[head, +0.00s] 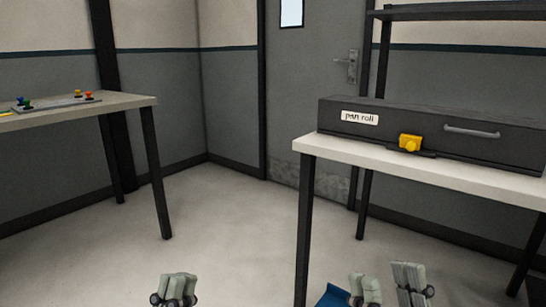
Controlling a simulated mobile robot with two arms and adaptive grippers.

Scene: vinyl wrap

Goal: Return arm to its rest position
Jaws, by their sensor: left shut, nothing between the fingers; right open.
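My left gripper (175,288) shows at the bottom edge, left of centre. Its pale fingers are together with nothing between them. My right gripper (388,285) shows at the bottom edge, right of centre. Its fingers are spread apart, and the gap between them is empty. Both grippers stand apart from the tables and touch nothing that I can see. The arms behind them are mostly out of the picture.
A white table (400,164) at right bears a dark box labelled "pen roll" (470,118) with a yellow part (410,142). A left table (110,104) holds a tray of coloured knobs (60,103). A partly hidden blue object (332,296) is beside my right gripper. The middle floor is clear.

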